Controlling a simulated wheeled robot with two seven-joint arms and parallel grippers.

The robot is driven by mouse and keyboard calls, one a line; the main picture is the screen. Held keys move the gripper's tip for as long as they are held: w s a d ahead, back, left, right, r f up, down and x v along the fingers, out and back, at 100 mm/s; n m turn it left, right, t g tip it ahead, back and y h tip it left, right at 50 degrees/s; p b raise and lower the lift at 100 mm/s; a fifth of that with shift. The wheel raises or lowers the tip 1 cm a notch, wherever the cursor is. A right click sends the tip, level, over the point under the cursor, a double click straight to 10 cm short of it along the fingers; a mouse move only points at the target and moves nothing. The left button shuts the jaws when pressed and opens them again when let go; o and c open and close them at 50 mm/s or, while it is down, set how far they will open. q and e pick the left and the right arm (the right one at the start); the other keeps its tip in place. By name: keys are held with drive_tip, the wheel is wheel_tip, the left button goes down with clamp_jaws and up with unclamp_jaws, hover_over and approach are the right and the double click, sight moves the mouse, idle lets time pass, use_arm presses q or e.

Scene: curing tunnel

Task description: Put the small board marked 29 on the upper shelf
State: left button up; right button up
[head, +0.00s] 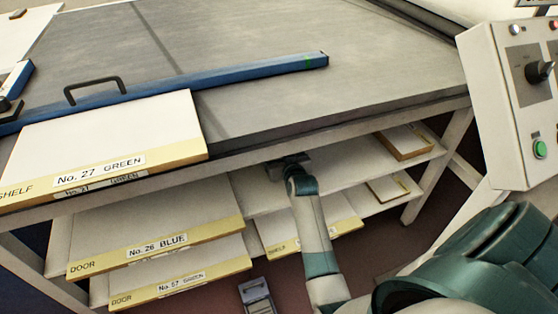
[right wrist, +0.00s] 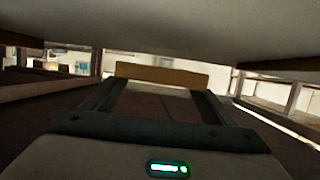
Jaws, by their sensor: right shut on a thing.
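My right gripper (head: 289,163) reaches in under the front edge of the bench top, above the upper shelf (head: 262,190). In the right wrist view its two fingers (right wrist: 158,88) are shut on a small board (right wrist: 160,73), which shows as a tan edge strip across the fingertips. No number can be read on it. In the head view the bench top hides this board, and whether it touches the shelf cannot be told. My left gripper is not seen.
Board No. 27 GREEN (head: 110,140) lies on the bench by a blue bar (head: 230,78). More boards lie lower. A control box (head: 505,110) stands right.

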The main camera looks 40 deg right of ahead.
wheel_tip(320, 180, down, 3)
drive_tip(key=shift+r+b, duration=0.1)
drive_tip(key=shift+b, duration=0.2)
drive_tip(key=shift+f, duration=0.45)
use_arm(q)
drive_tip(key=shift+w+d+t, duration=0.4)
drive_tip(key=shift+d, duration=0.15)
use_arm(e)
drive_tip(key=shift+f, duration=0.1)
drive_tip(key=shift+f, duration=0.1)
drive_tip(key=o, duration=1.5)
drive_tip(key=shift+c, duration=0.2)
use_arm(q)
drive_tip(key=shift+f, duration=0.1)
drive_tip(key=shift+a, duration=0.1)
